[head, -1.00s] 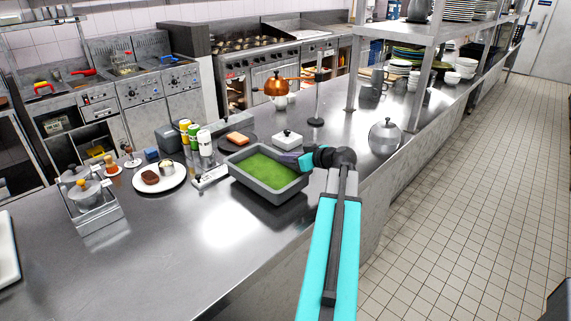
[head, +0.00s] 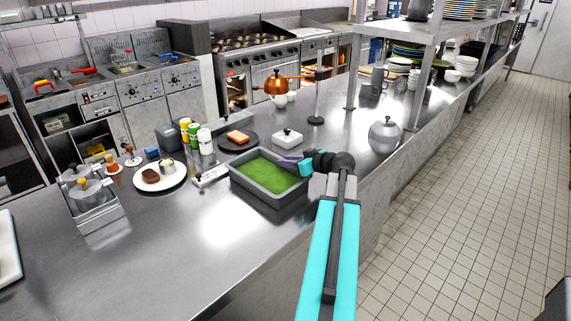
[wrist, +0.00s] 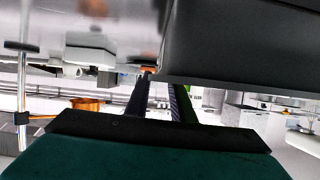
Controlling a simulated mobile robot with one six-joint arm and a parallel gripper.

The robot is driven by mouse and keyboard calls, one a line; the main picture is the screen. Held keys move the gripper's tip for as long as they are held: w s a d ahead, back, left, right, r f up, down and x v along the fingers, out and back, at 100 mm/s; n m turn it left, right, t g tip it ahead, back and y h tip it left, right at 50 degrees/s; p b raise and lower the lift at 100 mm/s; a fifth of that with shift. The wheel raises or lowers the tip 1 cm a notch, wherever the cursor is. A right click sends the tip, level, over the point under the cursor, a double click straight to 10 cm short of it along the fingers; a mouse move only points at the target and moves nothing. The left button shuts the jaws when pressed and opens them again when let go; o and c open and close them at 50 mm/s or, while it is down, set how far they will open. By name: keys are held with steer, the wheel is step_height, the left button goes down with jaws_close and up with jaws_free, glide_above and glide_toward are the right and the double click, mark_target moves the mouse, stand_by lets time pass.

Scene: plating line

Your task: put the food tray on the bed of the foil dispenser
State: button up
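The food tray (head: 244,184) is a dark grey rectangular pan with green food in it, at or just above the steel counter in the middle of the head view. Its dark wall fills the upper right of the wrist view (wrist: 240,45). My gripper (head: 290,161) is at the tray's far right rim and appears shut on it; the exact contact is hidden. Its two dark fingers (wrist: 160,90) reach to the tray's edge in the wrist view, with a gap visible between them. I cannot clearly identify the foil dispenser or its bed.
Close by are a low metallic device (head: 210,177), bottles (head: 195,135), a dark plate with an orange piece (head: 237,138), a white lidded dish (head: 287,138) and a white plate (head: 160,177). A steel pot (head: 385,136) stands right.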

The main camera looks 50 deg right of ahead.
steer(key=shift+s+r, duration=0.1)
steer(key=shift+r, duration=0.05)
steer(key=b+v, duration=0.2)
steer(key=v, duration=0.9)
steer(key=shift+s+r, duration=0.2)
steer(key=shift+s, duration=0.15)
steer(key=shift+o, duration=0.4)
